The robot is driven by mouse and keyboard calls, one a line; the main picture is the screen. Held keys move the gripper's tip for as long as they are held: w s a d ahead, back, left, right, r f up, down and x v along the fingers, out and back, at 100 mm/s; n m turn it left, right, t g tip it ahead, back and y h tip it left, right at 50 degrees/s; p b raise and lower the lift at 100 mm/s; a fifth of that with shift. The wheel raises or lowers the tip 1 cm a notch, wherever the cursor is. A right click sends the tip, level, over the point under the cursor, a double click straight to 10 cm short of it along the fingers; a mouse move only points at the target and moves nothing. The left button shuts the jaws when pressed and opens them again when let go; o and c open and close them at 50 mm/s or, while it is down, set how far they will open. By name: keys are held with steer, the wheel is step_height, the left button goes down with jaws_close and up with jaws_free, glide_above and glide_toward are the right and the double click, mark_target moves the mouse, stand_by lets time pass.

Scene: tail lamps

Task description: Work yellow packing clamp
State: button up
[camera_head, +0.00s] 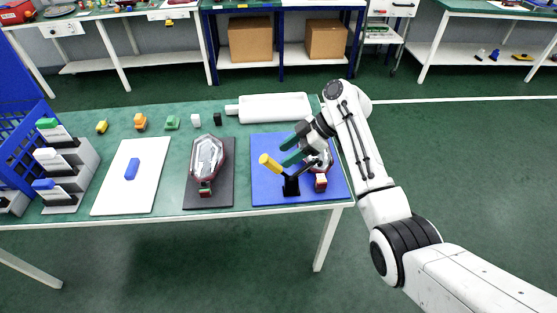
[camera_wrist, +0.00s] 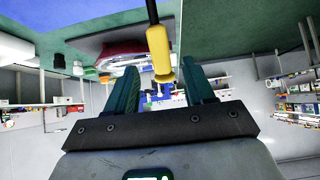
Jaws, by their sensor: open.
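The yellow clamp handle (camera_head: 269,162) sticks up and to the left from a black clamp base (camera_head: 291,186) on the blue mat (camera_head: 265,192). A tail lamp (camera_head: 321,181) lies on the same mat, partly hidden behind my arm and gripper. My gripper (camera_head: 284,151) is open with green fingers, just above and right of the handle. In the wrist view the yellow handle (camera_wrist: 160,52) shows between the two open fingers (camera_wrist: 163,92), near their tips; I cannot tell whether they touch it.
A second lamp (camera_head: 207,157) lies on a dark mat (camera_head: 226,190) to the left. A white board (camera_head: 112,195) bears a blue block (camera_head: 132,169). A white bottle-shaped piece (camera_head: 270,107) lies at the back. Small coloured parts line the back edge; a stepped rack (camera_head: 87,157) stands at far left.

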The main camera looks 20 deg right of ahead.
steer(key=shift+v, duration=2.7)
